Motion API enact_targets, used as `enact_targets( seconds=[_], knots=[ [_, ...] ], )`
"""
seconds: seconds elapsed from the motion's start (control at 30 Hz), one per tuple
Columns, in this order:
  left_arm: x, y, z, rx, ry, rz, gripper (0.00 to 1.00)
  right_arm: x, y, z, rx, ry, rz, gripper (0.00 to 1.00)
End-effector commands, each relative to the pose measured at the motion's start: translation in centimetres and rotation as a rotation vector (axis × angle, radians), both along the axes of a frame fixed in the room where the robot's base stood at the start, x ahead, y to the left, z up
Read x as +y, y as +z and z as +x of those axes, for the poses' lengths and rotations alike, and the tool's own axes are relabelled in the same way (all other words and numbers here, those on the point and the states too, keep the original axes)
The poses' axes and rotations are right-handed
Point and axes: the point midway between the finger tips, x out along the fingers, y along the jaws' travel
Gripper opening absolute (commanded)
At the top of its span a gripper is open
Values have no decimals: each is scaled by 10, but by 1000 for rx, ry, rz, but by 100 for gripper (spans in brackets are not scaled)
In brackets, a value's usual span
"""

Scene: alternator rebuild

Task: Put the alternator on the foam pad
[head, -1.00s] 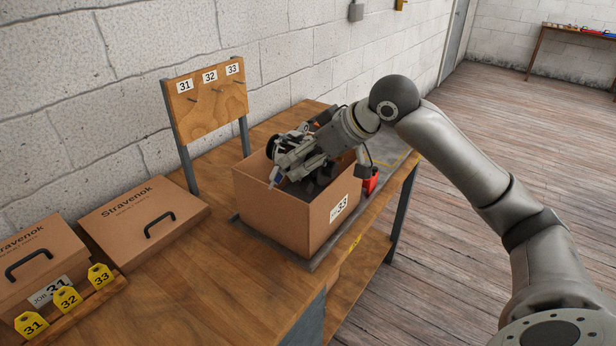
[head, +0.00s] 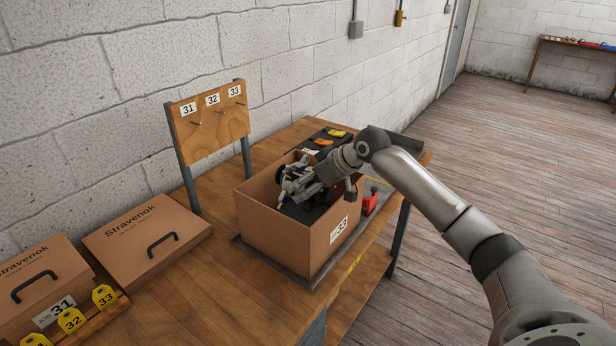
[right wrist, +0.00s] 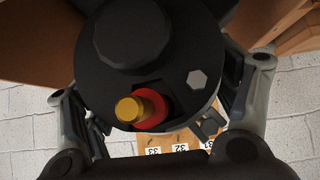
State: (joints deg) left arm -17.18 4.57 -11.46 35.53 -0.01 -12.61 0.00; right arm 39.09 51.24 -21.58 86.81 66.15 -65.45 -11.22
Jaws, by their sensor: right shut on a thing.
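The alternator (head: 281,174) is a grey and black round part, partly hidden by my right gripper (head: 292,188). My right gripper is shut on it, with the alternator inside or just over the open cardboard box (head: 285,238) marked 33. In the right wrist view the alternator's dark round body (right wrist: 150,45) fills the middle, with a red and brass stud on it and the fingers on both sides. A dark surface (head: 303,212) inside the box may be the foam pad; whether the alternator touches it, I cannot tell. My left gripper is out of view.
A board (head: 208,115) with pegs 31, 32 and 33 stands behind the box. Closed cartons (head: 135,250) and yellow number tags (head: 104,296) are at left. A red object (head: 370,199) is close to the box's right side. Bare bench top (head: 205,285) lies in front.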

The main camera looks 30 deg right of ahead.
Motion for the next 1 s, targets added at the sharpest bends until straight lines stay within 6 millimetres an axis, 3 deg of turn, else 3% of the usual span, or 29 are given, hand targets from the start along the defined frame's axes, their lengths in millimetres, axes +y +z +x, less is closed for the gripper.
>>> enact_targets(
  seconds=[0.03,0.17,0.6,1.0],
  knots=[
    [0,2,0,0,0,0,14,-1,12,6,-30,-2,7,10],
    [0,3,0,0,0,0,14,-2,10,8,-31,-2,7,10],
    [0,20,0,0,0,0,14,-5,-24,12,-29,-3,6,10],
    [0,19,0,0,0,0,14,-5,-29,12,-29,-3,4,10]
  ],
)
